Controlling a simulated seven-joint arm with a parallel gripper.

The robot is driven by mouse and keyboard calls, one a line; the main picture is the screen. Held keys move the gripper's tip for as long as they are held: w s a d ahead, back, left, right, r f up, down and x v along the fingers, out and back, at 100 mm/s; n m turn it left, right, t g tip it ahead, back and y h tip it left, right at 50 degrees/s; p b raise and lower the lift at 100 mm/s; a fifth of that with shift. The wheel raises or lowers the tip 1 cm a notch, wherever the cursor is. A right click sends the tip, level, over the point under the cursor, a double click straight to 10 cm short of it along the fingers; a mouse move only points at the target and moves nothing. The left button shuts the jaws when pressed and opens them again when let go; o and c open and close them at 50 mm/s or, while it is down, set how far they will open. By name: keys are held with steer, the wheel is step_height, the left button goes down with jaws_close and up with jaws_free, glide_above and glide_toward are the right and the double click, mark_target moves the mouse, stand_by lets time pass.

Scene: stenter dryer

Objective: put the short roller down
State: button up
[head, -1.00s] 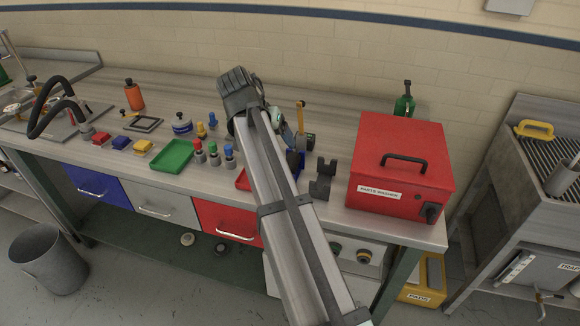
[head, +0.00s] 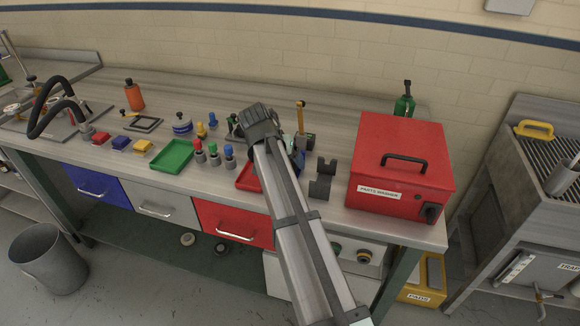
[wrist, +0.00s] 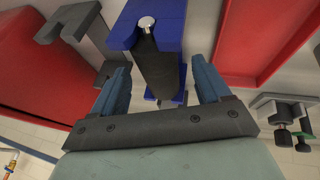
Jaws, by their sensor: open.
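The short roller (wrist: 156,66) is a dark cylinder with a silver end pin. In the wrist view its pin end sits in the notch of a blue support (wrist: 172,14). More blue shows at its other end. My gripper (wrist: 160,82) is open, with one blue-grey finger on each side of the roller and a visible gap to each. In the head view the blue support (head: 299,160) shows only partly beside my arm, and the roller and my fingertips are hidden behind the arm.
A red tray (wrist: 262,40) lies right of the support in the wrist view. Dark grey notched blocks (head: 321,188) and the red parts washer (head: 400,150) stand to the right in the head view. A green tray (head: 172,156) and several coloured pegs are to the left.

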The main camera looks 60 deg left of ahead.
steer(key=shift+x, duration=0.9)
steer(key=shift+c, duration=0.2)
